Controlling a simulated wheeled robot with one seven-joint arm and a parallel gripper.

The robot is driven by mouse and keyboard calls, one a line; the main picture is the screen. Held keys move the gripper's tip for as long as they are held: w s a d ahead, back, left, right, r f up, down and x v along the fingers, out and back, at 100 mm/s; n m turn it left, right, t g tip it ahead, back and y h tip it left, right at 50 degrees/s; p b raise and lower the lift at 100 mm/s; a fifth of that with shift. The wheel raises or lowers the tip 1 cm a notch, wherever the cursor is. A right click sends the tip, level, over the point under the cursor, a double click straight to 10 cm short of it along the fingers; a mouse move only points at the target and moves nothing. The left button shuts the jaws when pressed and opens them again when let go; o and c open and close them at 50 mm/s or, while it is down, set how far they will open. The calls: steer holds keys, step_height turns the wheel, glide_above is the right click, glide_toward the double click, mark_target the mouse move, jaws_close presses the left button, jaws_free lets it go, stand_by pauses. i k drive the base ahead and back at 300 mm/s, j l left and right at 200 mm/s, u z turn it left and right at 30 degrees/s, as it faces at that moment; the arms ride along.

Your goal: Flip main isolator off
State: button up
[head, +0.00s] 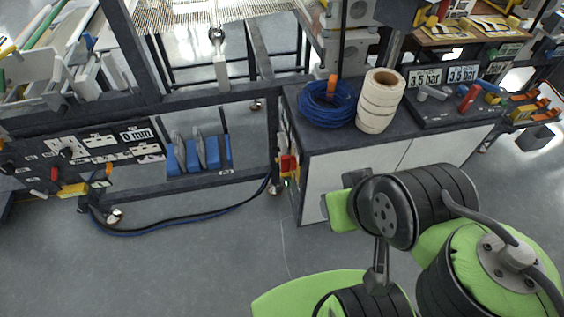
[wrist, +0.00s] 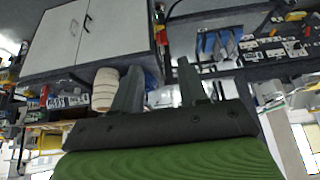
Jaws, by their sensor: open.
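A red and yellow rotary switch, which looks like the main isolator (head: 288,164), is on the narrow left end of the white cabinet, beside a dark frame post. In the wrist view, where the scene appears upside down, the red and yellow isolator (wrist: 161,36) is small, near the top middle. I cannot read its handle position. My gripper (wrist: 160,80) is open, with two dark fingers apart and nothing between them. The isolator lies beyond the fingertips, apart from them. In the head view my arm fills the lower right, and the fingers cannot be clearly made out.
The white cabinet (head: 350,178) carries a blue cable coil (head: 327,104) and a cream roll (head: 380,101). A panel with switches (head: 95,147) and blue-based parts (head: 198,153) are to the left. A dark hose (head: 180,229) lies on the floor. The floor in front is otherwise open.

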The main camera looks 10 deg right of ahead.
mark_target(288, 162)
steer(key=k+j+u, duration=0.15)
steer(key=u, duration=0.2)
steer(key=k+j+u, duration=0.15)
steer(key=u, duration=0.2)
steer(key=k+j+u, duration=0.1)
steer(key=j+u, duration=0.2)
